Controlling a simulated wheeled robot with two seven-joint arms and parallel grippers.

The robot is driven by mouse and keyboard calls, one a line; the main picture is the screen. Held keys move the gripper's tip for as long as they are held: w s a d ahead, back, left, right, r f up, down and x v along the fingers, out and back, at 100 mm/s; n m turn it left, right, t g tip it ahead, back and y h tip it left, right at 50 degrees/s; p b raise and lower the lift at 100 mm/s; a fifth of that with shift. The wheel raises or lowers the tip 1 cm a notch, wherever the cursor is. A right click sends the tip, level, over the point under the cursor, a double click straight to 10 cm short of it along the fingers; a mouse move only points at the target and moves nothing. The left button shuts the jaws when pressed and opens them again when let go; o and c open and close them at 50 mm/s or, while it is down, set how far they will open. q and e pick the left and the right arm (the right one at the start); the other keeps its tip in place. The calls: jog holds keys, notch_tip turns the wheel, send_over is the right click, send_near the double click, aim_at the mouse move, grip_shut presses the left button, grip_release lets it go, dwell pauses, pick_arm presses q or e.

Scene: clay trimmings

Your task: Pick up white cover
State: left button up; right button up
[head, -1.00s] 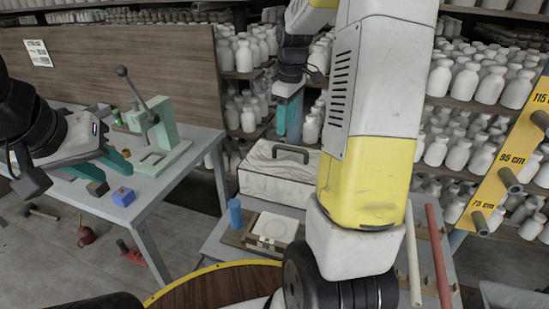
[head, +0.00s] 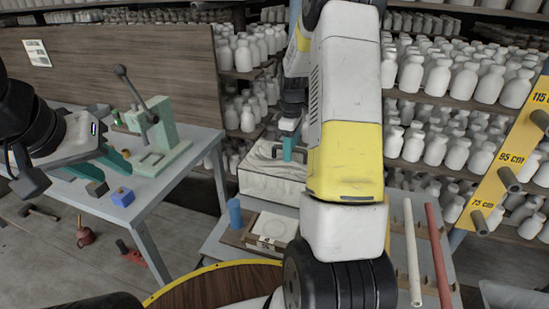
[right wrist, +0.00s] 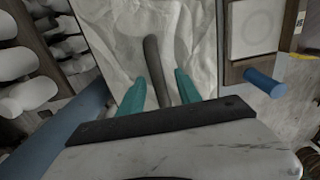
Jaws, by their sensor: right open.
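The white cover (head: 265,168) is a wrinkled white box-like cover with a dark handle on top, on the grey table in the middle of the head view. In the right wrist view the cover (right wrist: 198,40) fills the upper middle. Its dark handle (right wrist: 156,68) runs between the two teal fingers of my right gripper (right wrist: 160,88). The right gripper (head: 289,150) is open at the handle, and the fingers look apart from it. In the head view the gripper and arm hide part of the cover. My left gripper (head: 112,160) is over the left table, with its fingers partly seen.
A green press (head: 157,130) and a blue cube (head: 123,197) are on the left table. White bottles (head: 462,80) fill shelves behind.

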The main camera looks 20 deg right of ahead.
grip_shut()
dwell(1.4)
